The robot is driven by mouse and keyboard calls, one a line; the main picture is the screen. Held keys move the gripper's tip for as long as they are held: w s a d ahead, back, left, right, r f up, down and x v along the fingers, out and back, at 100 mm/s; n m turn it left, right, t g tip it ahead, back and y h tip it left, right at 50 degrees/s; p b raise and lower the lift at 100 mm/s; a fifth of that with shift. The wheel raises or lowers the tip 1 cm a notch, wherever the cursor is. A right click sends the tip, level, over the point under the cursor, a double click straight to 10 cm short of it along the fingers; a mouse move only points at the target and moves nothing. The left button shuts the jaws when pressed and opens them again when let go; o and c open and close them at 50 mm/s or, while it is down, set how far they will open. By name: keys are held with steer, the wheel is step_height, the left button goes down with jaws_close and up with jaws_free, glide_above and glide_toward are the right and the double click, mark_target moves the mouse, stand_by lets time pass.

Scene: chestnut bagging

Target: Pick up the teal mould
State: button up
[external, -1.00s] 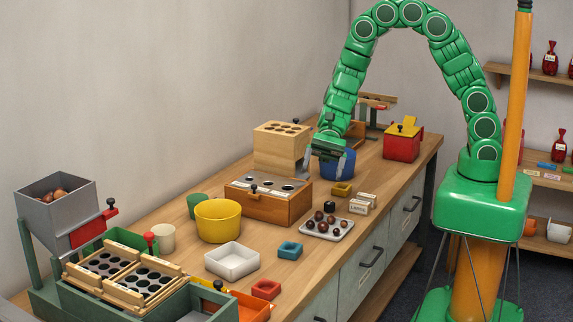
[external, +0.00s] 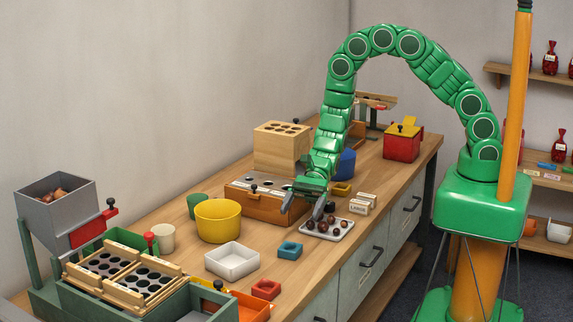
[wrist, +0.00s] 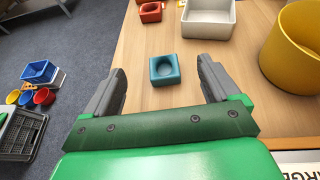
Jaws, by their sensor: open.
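The teal mould (external: 290,250) is a small square block with a round hollow. It sits on the wooden bench, to the right of the white square tray. In the wrist view the teal mould (wrist: 165,70) lies ahead of my gripper, between the lines of its two fingers. My gripper (external: 305,212) is open and empty, above the bench near the chestnut tray, behind the mould in the external view. In the wrist view both grey fingers of my gripper (wrist: 160,88) are spread wide and touch nothing.
A white square tray (external: 232,273), a red mould (external: 266,289) and a yellow tub (external: 218,238) stand near the mould. A tray of chestnuts (external: 345,229) and a wooden block with holes (external: 236,197) are close to my gripper. Bare wood surrounds the mould.

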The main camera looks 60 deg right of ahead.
glide_toward(291, 246)
steer(key=shift+a+f, duration=0.15)
steer(key=shift+a, duration=0.4)
steer(key=shift+x, duration=3.85)
steer(key=shift+d, duration=0.1)
steer(key=c, duration=1.1)
